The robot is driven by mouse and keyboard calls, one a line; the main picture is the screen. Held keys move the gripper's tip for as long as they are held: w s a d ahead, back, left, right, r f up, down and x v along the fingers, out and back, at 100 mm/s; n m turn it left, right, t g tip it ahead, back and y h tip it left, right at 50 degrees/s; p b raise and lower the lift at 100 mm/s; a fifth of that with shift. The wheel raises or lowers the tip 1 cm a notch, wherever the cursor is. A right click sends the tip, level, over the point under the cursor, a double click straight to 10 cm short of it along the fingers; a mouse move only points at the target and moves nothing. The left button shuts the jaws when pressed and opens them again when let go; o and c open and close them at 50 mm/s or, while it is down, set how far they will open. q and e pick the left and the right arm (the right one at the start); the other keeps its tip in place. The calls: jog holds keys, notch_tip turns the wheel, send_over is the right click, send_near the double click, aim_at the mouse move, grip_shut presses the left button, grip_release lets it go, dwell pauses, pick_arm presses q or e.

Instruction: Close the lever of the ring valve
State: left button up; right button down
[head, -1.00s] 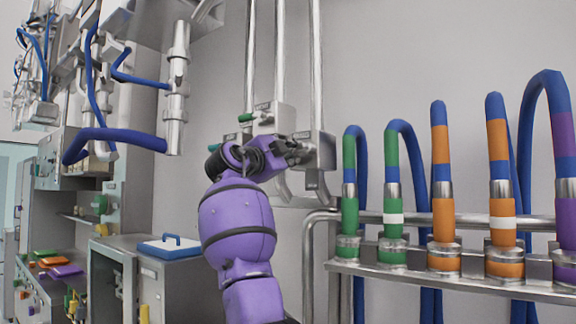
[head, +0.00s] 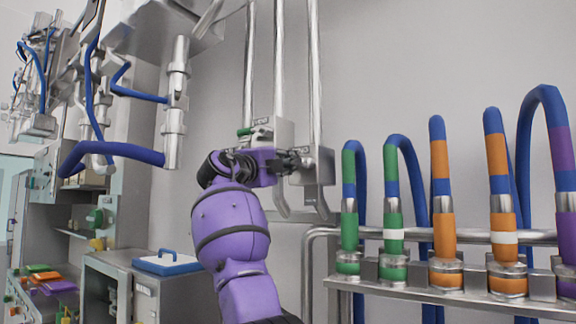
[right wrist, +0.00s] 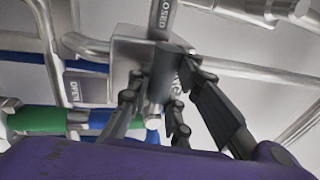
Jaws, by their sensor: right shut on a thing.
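The ring valve is a grey metal block (right wrist: 130,60) with a dark lever (right wrist: 165,72) in the right wrist view. A "CLOSED" label is above the lever and an "OPEN" label to its left. My right gripper (right wrist: 165,110) has its dark fingers around the lever and is shut on it. In the head view, my right gripper (head: 297,161) is at the front of the grey valve blocks on the vertical pipes. The gripper and wrist hide the lever there, so its exact angle cannot be told. My left gripper is not in view.
A rail (head: 440,284) with several coloured hose ends stands to the right of my arm. A cabinet with a blue and white tray (head: 168,263) is at the left. Blue hoses (head: 112,150) and metal pipes hang above it. Plain wall lies behind.

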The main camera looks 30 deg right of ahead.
jog(key=shift+f, duration=0.1)
jog(key=c, duration=1.8)
grip_release()
jog(key=shift+o, duration=1.1)
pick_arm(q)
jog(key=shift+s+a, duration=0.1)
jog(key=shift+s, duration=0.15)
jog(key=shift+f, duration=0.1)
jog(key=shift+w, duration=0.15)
pick_arm(e)
jog(key=v, duration=1.2)
